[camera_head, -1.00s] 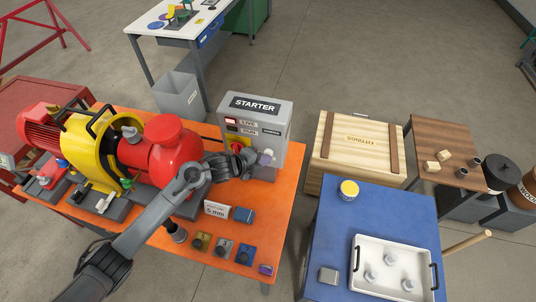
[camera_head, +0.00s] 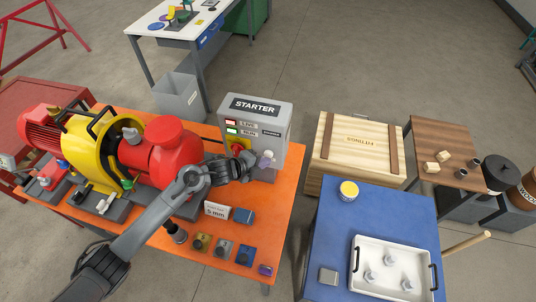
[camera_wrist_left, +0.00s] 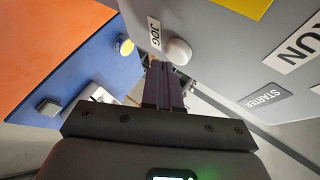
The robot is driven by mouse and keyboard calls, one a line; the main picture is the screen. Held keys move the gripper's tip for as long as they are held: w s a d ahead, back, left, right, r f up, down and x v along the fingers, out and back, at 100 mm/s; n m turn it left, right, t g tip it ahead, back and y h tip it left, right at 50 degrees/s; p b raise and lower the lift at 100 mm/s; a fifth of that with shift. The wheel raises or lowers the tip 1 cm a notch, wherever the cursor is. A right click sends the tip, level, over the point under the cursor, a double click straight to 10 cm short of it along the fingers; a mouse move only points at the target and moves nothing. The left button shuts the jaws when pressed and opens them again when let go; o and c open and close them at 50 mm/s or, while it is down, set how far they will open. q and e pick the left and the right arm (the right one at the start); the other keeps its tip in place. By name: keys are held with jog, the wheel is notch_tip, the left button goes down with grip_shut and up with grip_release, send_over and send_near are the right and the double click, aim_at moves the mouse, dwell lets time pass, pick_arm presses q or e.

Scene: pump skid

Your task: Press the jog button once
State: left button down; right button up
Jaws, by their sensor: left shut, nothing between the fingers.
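The grey starter box (camera_head: 283,112) stands at the back right of the orange table. Its jog button is a round white cap (camera_wrist_left: 179,51) beside the JOG label (camera_wrist_left: 153,31) in the left wrist view; in the head view the pale cap (camera_head: 267,155) shows low on the panel's right side. My left gripper (camera_head: 248,160) is shut and empty, its fingertips right at the button. The wrist view shows the closed fingers (camera_wrist_left: 161,66) close beside the cap; I cannot tell whether they touch. The RUN lamp (camera_head: 231,131) is green and the LIVE lamp (camera_head: 230,122) is red. My right gripper is out of view.
A red emergency knob (camera_head: 236,146) on a yellow plate sits left of the gripper. The red and yellow pump (camera_head: 178,150) stands left. A sign (camera_head: 216,210) and several small blocks lie in front. A blue table (camera_head: 325,232) with a white tray (camera_head: 357,287) is right.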

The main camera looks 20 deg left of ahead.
pick_arm(q)
jog(key=shift+s, duration=0.35)
jog(key=s+p, duration=0.1)
jog(key=s, duration=0.1)
jog(key=s+p, duration=0.1)
jog(key=s, duration=0.2)
jog(key=shift+d, duration=0.2)
dwell(0.5)
dwell(0.4)
